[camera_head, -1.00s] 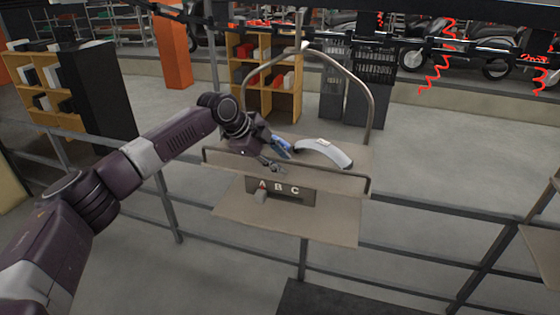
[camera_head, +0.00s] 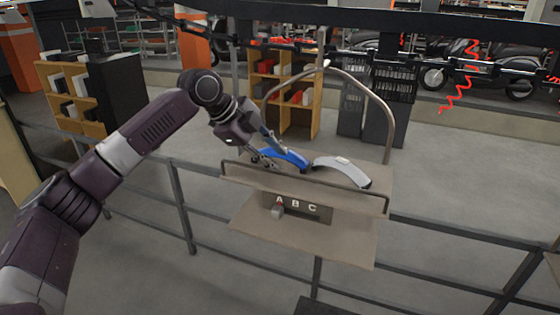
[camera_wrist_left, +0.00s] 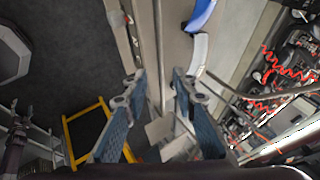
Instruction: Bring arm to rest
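My left gripper (camera_head: 264,158) is over the back left of the tan hanging platform (camera_head: 310,190). In the left wrist view its two fingers (camera_wrist_left: 159,88) stand well apart with nothing between them, so it is open. A blue curved piece (camera_head: 289,158) lies on the platform just right of the fingers; it also shows in the left wrist view (camera_wrist_left: 200,14), beyond the fingers. A white and grey curved piece (camera_head: 343,171) lies to its right, and shows in the left wrist view (camera_wrist_left: 199,54). My right gripper is in neither view.
A panel marked A B C (camera_head: 298,207) with a small lever (camera_head: 278,211) is on the platform's front. A metal hoop (camera_head: 385,110) rises over the platform. Dark railings (camera_head: 440,232) run below and beside it. A shelf (camera_head: 285,95) and dark crates (camera_head: 388,95) stand behind.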

